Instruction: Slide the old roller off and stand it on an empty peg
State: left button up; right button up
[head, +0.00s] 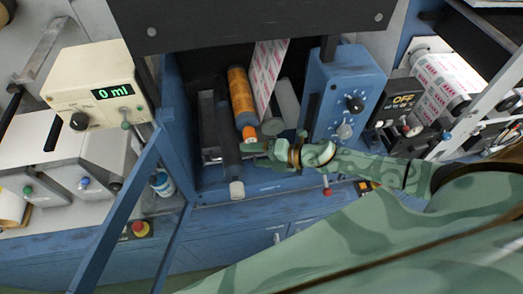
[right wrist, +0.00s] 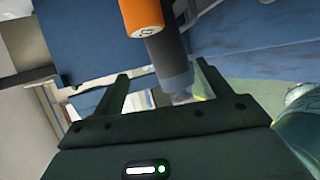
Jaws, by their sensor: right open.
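An orange roller (head: 241,92) with dark printing sits in the blue machine, its near end toward me. In the right wrist view the orange end (right wrist: 143,16) and a grey shaft (right wrist: 169,58) below it show. My right gripper (head: 258,147) is just in front of the roller's near end in the head view. In the right wrist view its two dark fingers (right wrist: 161,72) are apart, with the grey shaft between them in the picture; I cannot tell whether they touch it. I cannot make out an empty peg. My left gripper is not in view.
A dark bar with a white end (head: 237,189) lies left of the orange roller. A pink-printed web (head: 267,72) and a grey roller (head: 287,103) are to its right. A blue control box (head: 340,95) stands further right. A cream "0 ml" box (head: 98,92) is at left.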

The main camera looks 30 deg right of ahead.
aim_at(239, 158)
jog(key=shift+n+g, duration=0.6)
jog(key=shift+n, duration=0.1)
jog(key=b+x, duration=0.1)
jog(key=x, duration=0.3)
jog(key=b+x, duration=0.1)
jog(key=x, duration=0.4)
jog(key=shift+d+f+b, duration=0.1)
jog(key=shift+f+b, duration=0.3)
jog(key=shift+f, duration=0.05)
jog(key=c, duration=1.1)
jog(key=shift+r, duration=0.1)
jog(key=shift+r, duration=0.15)
